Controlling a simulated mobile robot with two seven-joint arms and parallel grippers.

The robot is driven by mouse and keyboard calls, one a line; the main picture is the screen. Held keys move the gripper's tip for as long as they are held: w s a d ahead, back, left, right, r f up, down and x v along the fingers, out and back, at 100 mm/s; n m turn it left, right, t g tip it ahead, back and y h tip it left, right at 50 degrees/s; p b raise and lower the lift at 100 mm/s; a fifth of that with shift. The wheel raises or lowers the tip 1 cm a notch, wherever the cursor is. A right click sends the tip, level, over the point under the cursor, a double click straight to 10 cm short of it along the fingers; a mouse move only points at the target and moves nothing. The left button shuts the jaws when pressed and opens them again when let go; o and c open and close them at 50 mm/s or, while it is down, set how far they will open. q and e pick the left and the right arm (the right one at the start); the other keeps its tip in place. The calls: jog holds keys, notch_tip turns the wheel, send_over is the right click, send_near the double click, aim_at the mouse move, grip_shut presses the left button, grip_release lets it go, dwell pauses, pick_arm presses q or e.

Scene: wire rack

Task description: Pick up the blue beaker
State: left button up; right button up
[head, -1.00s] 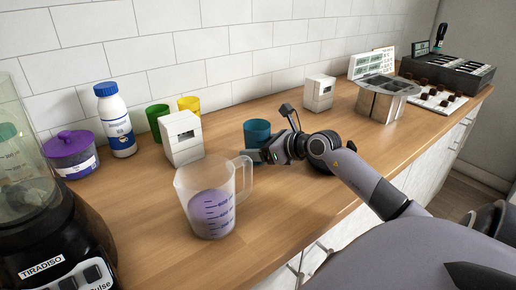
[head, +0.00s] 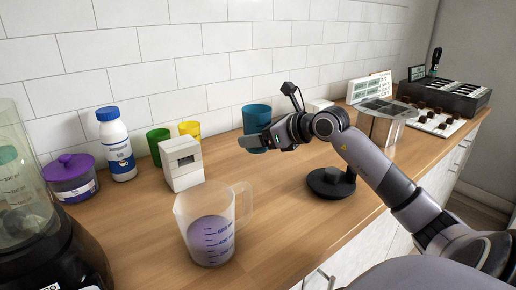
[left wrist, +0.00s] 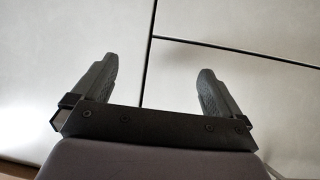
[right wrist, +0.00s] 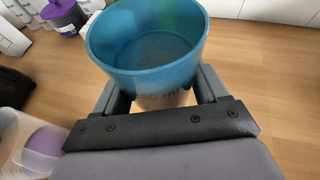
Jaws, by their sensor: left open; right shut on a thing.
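The blue beaker (head: 256,117) is held upright in my right gripper (head: 258,142), raised above the counter. In the right wrist view the blue beaker (right wrist: 146,62) sits between the two fingers, its open rim facing the camera, and looks empty. My left gripper (left wrist: 153,88) is open and empty in the left wrist view, in front of pale panels with dark seams. The left gripper does not show in the head view.
A measuring jug with purple liquid (head: 208,230) stands near the front of the wooden counter (head: 290,225). Behind are a white box (head: 183,163), green cup (head: 157,145), yellow cup (head: 190,130), white bottle (head: 117,150) and purple-lidded jar (head: 72,180). A black round object (head: 331,183) stands below my right arm.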

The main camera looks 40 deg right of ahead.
aim_at(258, 109)
jog(key=shift+r, duration=4.2)
jog(key=shift+r, duration=0.1)
